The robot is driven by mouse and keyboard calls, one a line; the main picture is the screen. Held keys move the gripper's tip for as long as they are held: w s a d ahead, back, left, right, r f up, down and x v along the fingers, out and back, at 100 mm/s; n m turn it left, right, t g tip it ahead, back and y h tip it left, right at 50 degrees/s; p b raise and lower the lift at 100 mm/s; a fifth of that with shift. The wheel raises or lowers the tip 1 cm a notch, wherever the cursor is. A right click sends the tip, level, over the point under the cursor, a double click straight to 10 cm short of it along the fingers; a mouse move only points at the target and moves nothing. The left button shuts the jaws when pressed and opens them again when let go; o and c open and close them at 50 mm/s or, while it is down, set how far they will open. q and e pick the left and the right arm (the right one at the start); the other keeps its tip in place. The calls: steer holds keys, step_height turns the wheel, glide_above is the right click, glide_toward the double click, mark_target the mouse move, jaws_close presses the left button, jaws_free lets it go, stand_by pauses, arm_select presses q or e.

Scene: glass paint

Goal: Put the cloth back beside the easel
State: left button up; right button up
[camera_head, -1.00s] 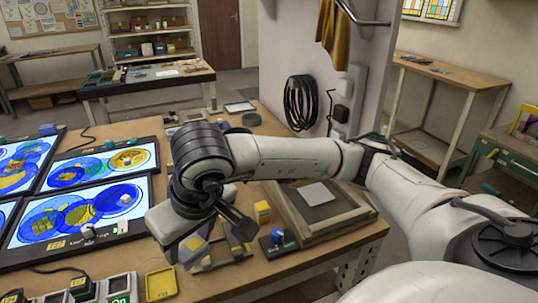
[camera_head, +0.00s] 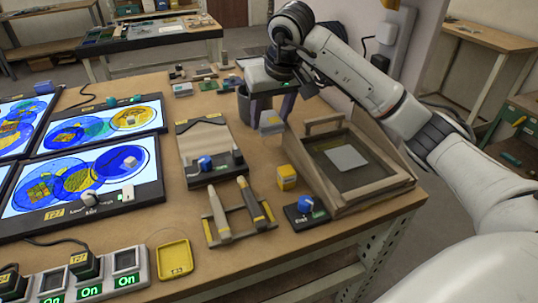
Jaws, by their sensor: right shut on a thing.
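My right gripper (camera_head: 271,115) points down with its fingers around a small pale grey and yellow pad (camera_head: 271,124), which looks like the cloth. It is held at the back left corner of the easel (camera_head: 385,187), a sloped wooden frame with a dark panel and a pale square (camera_head: 346,158) on it. I cannot tell whether the pad touches the table. My left gripper is not in view.
A dark cup (camera_head: 243,104) stands just behind the gripper. A yellow block (camera_head: 287,177) and a blue-knobbed box (camera_head: 306,212) stand left of the easel. Lit screens (camera_head: 88,178) fill the left side.

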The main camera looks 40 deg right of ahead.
mark_target(278, 116)
step_height(278, 116, down, 8)
steer(key=shift+f, duration=0.25)
steer(key=shift+f, duration=0.2)
steer(key=o, duration=0.7)
steer(key=shift+o, duration=0.2)
steer(key=shift+r, duration=0.1)
steer(key=shift+r, duration=0.2)
steer(key=v, duration=1.2)
steer(key=shift+f, duration=0.1)
